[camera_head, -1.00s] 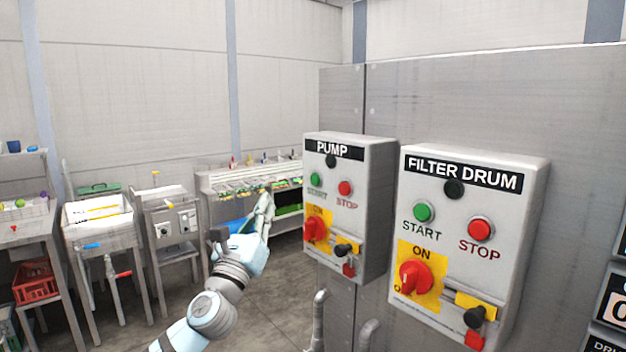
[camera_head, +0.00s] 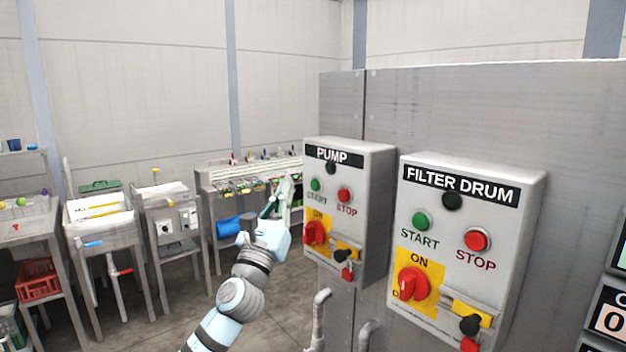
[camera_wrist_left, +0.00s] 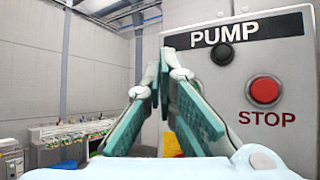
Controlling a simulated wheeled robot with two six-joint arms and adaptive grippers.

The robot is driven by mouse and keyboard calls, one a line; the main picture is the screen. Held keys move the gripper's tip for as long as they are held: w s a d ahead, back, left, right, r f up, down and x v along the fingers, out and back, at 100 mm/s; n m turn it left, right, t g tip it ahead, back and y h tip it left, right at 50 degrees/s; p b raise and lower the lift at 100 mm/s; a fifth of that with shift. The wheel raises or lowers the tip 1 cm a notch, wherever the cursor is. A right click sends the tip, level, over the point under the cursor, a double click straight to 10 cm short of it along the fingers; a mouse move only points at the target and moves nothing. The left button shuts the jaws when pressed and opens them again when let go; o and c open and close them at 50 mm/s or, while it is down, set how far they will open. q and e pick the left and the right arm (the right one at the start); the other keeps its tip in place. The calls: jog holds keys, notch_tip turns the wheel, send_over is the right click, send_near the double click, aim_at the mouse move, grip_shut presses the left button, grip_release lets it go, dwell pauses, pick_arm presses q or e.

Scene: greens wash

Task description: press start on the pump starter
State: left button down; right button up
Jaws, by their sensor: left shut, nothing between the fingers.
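The pump starter (camera_head: 372,215) is a grey box labelled PUMP on the metal cabinet. Its green START button (camera_head: 316,185) is on the left and its red STOP button (camera_head: 344,195) on the right. A red switch (camera_head: 315,233) points to ON on a yellow plate. My left gripper (camera_head: 287,183) is shut and empty, just left of the box at about the height of the START button. In the left wrist view, the fingers (camera_wrist_left: 165,58) point at the box and hide the green button; the red STOP button (camera_wrist_left: 264,91) shows at right. My right gripper is out of view.
The filter drum starter (camera_head: 482,195), a like box with its own buttons, is right of the pump box. Pipes (camera_head: 320,310) rise below. Sinks and benches (camera_head: 105,230) stand at the left.

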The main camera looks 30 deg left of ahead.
pick_arm(q)
jog(key=shift+w+d, duration=0.3)
jog(key=shift+w, duration=0.65)
jog(key=shift+w+d, duration=0.3)
jog(key=shift+w, duration=0.65)
jog(key=shift+w, duration=0.1)
jog(key=shift+w+d, duration=0.1)
jog(key=shift+w, duration=0.15)
jog(key=shift+w+d, duration=0.15)
jog(key=shift+w, duration=0.3)
dwell(0.6)
jog(key=shift+s, duration=0.2)
jog(key=shift+s+a+f+p, duration=0.1)
jog(key=shift+s+a+p, duration=0.25)
jog(key=shift+s, duration=0.25)
jog(key=s, duration=0.2)
jog(key=s+a, duration=0.1)
jog(key=s, duration=0.1)
jog(key=shift+s+a, duration=0.15)
jog(key=shift+s, duration=0.25)
